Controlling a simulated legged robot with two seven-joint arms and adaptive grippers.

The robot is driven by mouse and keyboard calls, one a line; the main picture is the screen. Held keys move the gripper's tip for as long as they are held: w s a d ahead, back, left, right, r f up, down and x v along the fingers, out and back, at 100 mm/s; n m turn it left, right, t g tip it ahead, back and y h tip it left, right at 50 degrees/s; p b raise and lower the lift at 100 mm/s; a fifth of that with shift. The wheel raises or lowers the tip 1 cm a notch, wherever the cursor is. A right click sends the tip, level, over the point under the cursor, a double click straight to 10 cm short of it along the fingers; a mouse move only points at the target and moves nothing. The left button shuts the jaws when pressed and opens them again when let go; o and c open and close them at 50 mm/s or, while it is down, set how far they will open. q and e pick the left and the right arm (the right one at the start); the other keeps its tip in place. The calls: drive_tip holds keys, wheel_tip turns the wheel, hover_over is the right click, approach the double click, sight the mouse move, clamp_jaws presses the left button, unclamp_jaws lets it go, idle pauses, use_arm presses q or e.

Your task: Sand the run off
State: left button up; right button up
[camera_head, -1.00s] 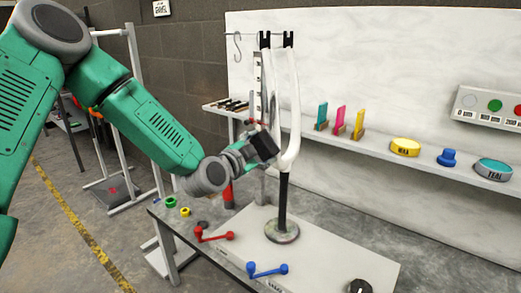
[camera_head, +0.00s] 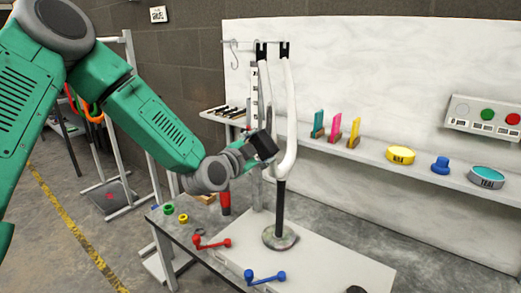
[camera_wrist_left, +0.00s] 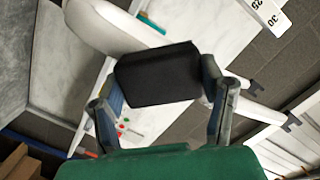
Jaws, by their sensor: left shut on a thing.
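A white frame fork (camera_head: 291,120) stands upright on a black post with a round base on the bench. A run on it is too small to make out. My left gripper (camera_head: 262,147) is shut on a black block (camera_head: 265,145), right beside the left side of the white frame. In the left wrist view the black block (camera_wrist_left: 158,74) sits between the two fingers, and the white tube (camera_wrist_left: 105,28) passes just beyond it. I cannot tell whether block and tube touch. My right gripper is not in view.
The bench (camera_head: 330,262) carries a red crank (camera_head: 212,242), a blue crank (camera_head: 265,277), and green and yellow rings. A wall shelf (camera_head: 375,158) holds coloured cards, a yellow tin (camera_head: 400,155), a blue knob (camera_head: 441,165) and a teal tin (camera_head: 487,177). A button panel (camera_head: 487,115) hangs at right.

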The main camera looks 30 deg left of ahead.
sight(262, 134)
use_arm(q)
drive_tip(key=shift+w+r+p, duration=0.15)
drive_tip(key=shift+r+p, duration=1.6)
drive_tip(key=shift+r, duration=0.55)
drive_tip(key=shift+w+r+p, duration=0.1)
drive_tip(key=shift+r+p, duration=1.6)
drive_tip(key=shift+r, duration=0.55)
drive_tip(key=shift+r+p, duration=1.2)
drive_tip(key=shift+r, duration=0.3)
drive_tip(key=shift+d, duration=0.1)
drive_tip(key=shift+f, duration=0.1)
drive_tip(key=shift+f+b, duration=1.55)
drive_tip(key=shift+f, duration=0.45)
drive_tip(key=shift+s+f+b, duration=0.15)
drive_tip(key=shift+f+b, duration=1.55)
drive_tip(key=shift+f, duration=0.45)
drive_tip(key=shift+f+b, duration=2.3)
drive_tip(key=shift+f, duration=0.95)
drive_tip(key=shift+r, duration=0.1)
